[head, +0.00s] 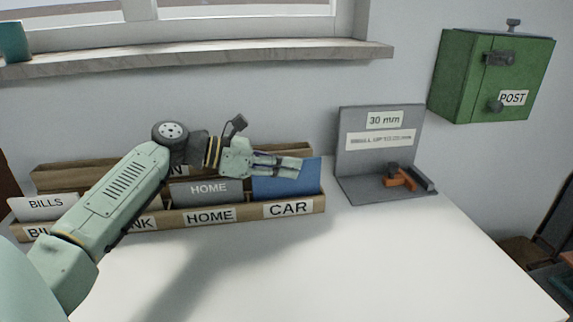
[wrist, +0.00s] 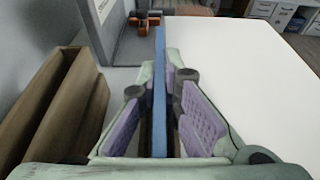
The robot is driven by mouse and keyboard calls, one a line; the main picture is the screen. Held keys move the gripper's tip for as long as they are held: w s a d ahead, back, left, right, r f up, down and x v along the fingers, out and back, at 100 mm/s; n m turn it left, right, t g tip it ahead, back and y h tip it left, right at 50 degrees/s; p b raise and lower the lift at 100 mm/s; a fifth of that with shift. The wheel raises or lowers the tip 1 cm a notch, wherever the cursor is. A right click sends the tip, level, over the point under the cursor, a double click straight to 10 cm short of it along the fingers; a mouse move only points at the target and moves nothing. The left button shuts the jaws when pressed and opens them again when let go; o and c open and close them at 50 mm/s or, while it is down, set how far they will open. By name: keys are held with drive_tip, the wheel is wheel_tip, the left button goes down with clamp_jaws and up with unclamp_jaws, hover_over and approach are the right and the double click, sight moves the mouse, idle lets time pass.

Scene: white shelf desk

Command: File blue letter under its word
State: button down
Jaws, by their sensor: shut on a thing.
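The blue letter (head: 290,186) stands upright in the front-row compartment labelled CAR (head: 288,209), at the right end of the wooden letter rack (head: 318,203). My gripper (head: 292,165) reaches in from the left and is shut on the letter's upper part. In the wrist view the blue letter (wrist: 159,85) shows edge-on between the purple pads of my gripper (wrist: 160,110). The letter's lower edge is hidden behind the CAR front, so I cannot tell whether it touches the bottom. Any writing on the letter is not visible.
A grey HOME letter (head: 207,189) and a white BILLS letter (head: 43,207) stand in other compartments. A grey gauge stand marked 30 mm (head: 380,150) is right of the rack. A green POST box (head: 465,78) hangs on the wall. The front desk (head: 370,260) is clear.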

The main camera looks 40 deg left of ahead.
drive_tip(key=c, duration=1.7)
unclamp_jaws()
drive_tip(key=v, duration=1.2)
